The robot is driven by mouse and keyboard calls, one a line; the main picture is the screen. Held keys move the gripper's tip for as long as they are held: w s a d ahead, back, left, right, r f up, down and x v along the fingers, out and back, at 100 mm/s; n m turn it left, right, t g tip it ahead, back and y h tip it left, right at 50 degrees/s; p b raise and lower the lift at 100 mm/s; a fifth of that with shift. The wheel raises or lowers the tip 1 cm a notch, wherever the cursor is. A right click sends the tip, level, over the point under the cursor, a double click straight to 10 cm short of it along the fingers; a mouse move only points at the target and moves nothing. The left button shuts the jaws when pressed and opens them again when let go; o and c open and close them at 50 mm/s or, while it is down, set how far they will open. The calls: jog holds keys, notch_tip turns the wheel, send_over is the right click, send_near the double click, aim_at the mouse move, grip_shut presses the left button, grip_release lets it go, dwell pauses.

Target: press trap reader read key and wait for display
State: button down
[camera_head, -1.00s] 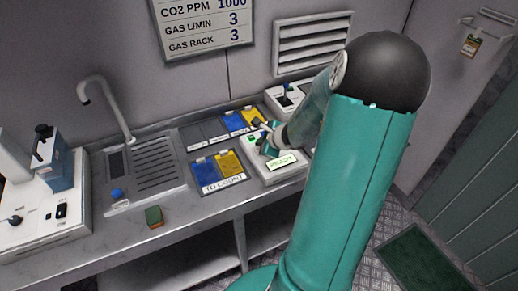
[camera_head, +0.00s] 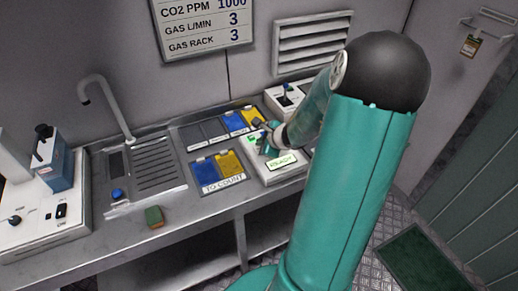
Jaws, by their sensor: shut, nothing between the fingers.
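The trap reader (camera_head: 284,173) is a pale box on the steel bench, right of the middle. Its lit display (camera_head: 282,161) seems to read "READY". My gripper (camera_head: 266,142) is small in view over the reader's back left part, with its fingers shut and nothing held. I cannot tell whether the fingertips touch the reader. The read key is not distinguishable; my gripper and arm cover part of the reader's top.
Left of the reader, a "TO COUNT" tray (camera_head: 224,183) holds blue and yellow cards. Behind it another tray (camera_head: 188,133) holds cards. A switch box (camera_head: 285,96) stands behind. A sink (camera_head: 118,165), a sponge (camera_head: 154,216) and a microscope-like device (camera_head: 55,165) are left.

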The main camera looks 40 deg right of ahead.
jog(key=shift+f, duration=0.15)
dwell(0.5)
jog(key=shift+f, duration=0.3)
jog(key=shift+f, duration=0.5)
dwell(0.8)
jog(key=shift+r, duration=0.95)
jog(key=shift+r, duration=2.5)
